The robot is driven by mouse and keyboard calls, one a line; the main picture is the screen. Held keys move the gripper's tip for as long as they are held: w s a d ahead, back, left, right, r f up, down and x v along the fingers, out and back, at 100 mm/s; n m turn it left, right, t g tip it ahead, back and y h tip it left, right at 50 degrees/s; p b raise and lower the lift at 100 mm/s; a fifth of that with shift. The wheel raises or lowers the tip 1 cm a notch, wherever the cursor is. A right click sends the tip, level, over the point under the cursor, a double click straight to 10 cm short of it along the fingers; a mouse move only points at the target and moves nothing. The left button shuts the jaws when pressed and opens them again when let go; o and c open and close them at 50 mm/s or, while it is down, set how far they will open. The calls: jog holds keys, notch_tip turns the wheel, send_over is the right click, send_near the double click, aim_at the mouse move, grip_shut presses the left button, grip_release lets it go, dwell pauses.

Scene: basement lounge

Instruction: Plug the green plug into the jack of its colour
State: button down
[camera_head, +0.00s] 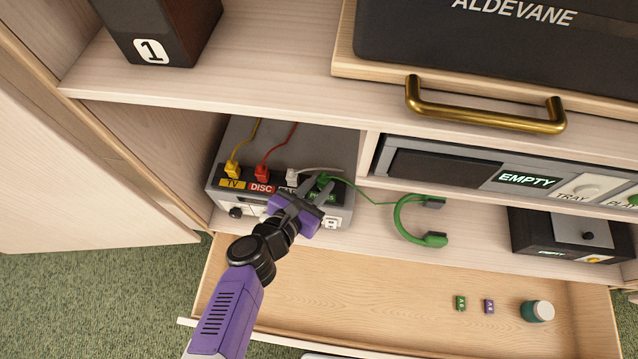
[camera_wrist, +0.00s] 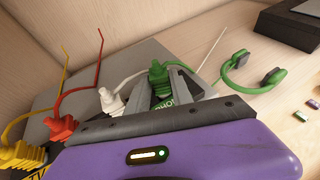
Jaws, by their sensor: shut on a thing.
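The green plug (camera_head: 324,181) is between the fingertips of my gripper (camera_head: 312,197), which is shut on it.
Yellow (camera_head: 233,168) and red (camera_head: 262,170) plugs stand further left, at the TV and DISC labels. A shelf edge (camera_head: 215,108) overhangs the box. Below is an open drawer (camera_head: 380,300) with small cubes and a jar (camera_head: 537,311). A black device (camera_head: 540,232) stands at right.

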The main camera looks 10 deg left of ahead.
jog(key=shift+f, duration=0.15)
jog(key=c, duration=1.1)
grip_release()
jog(key=shift+r, duration=0.25)
jog(key=b+v, duration=0.1)
jog(key=v, duration=1.1)
jog(key=shift+f, duration=0.15)
